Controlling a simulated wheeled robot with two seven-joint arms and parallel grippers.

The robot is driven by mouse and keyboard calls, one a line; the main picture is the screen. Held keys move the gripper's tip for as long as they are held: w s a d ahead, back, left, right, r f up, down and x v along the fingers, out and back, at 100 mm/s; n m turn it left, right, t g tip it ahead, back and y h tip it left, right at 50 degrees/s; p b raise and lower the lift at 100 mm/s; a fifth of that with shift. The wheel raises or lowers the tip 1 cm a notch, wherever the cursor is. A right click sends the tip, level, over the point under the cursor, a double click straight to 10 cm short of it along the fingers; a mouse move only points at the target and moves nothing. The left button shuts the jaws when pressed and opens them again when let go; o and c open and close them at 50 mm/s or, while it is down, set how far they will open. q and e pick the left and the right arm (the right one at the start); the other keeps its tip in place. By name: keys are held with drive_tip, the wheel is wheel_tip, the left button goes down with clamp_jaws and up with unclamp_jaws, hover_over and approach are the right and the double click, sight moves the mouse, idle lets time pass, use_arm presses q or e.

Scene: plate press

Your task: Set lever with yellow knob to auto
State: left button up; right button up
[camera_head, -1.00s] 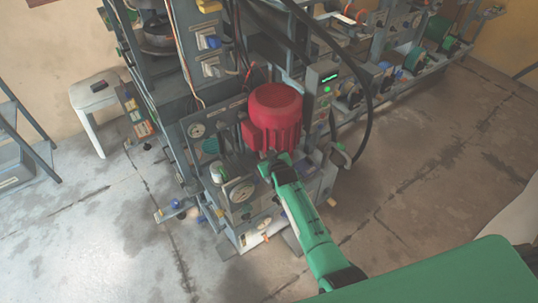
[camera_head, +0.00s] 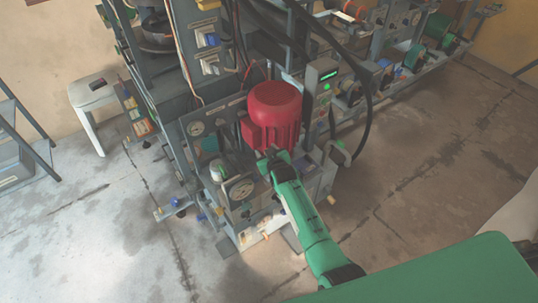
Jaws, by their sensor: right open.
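My right arm is green and reaches up from the lower right to the press machine's front. My right gripper (camera_head: 271,155) is small and dark at its end, just below the red motor (camera_head: 275,112); its jaws are open. I cannot tell whether it touches anything. I cannot make out for certain the lever with the yellow knob or its auto mark. Small yellow-orange knobs show low on the machine's front (camera_head: 265,236) and at its right side (camera_head: 331,199). The arm hides part of the front panel. My left gripper is out of view.
A round gauge (camera_head: 241,190) sits left of my arm on the panel. A control box with a green display (camera_head: 322,80) stands right of the motor, with a black hose beside it. A white stool (camera_head: 93,105) stands at left. The floor right of the machine is clear.

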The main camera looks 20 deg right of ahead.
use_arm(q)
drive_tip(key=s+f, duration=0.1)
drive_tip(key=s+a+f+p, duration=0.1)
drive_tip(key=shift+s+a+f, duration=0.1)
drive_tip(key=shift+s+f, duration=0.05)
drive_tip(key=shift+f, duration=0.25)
use_arm(e)
drive_tip(key=a+v, duration=0.1)
drive_tip(key=v, duration=1.2)
drive_tip(key=shift+s+d, duration=0.35)
drive_tip(key=shift+d, duration=0.05)
drive_tip(key=shift+r, duration=0.1)
